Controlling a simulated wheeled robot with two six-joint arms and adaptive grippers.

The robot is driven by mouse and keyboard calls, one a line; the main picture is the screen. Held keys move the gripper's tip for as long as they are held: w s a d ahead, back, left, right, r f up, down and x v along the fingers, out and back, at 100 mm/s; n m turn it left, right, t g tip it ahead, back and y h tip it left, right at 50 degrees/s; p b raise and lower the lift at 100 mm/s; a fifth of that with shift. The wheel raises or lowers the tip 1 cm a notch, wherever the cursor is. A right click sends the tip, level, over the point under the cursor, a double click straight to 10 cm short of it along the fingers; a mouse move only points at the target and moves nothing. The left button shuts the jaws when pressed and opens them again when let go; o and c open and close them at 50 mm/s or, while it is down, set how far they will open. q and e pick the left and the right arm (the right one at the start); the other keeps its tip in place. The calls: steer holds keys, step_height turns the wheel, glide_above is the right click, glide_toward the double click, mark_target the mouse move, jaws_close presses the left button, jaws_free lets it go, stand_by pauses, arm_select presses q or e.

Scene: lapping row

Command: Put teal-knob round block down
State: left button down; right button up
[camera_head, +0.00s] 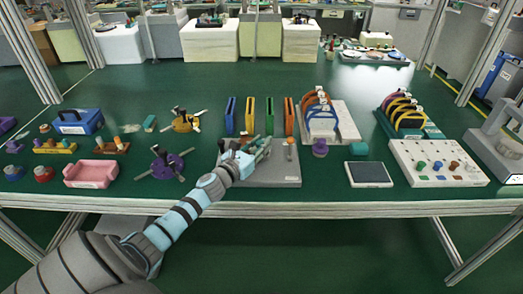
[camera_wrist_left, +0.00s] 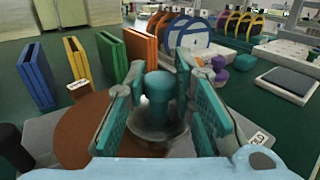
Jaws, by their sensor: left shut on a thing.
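My left gripper (camera_head: 256,150) reaches over the grey plate (camera_head: 280,181) on the green table. In the left wrist view its two teal-padded fingers (camera_wrist_left: 158,85) are shut on the teal knob of the teal-knob round block (camera_wrist_left: 158,97). The block's dark grey round body shows below the knob, between the fingers. A brown disc (camera_wrist_left: 80,135) lies to the left of it on the plate. In the head view the gripper hides the block. I cannot tell whether the block touches the plate. My right gripper is in neither view.
Several upright coloured panels, one of them green (camera_head: 269,116), stand behind the plate. A purple knobbed piece (camera_head: 320,148) and a dark-topped pad (camera_head: 369,174) are to the right. A purple spoked piece (camera_head: 167,164) is to the left.

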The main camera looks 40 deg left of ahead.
arm_select(q)
steer(key=shift+s+a+r, duration=0.1)
steer(key=shift+s+r, duration=0.1)
steer(key=shift+r, duration=0.05)
steer(key=shift+a+f, duration=0.1)
steer(key=shift+f, duration=0.1)
steer(key=c, duration=1.4)
jaws_free()
steer(key=shift+w+f, duration=0.1)
steer(key=shift+w, duration=0.05)
steer(key=shift+o, duration=0.2)
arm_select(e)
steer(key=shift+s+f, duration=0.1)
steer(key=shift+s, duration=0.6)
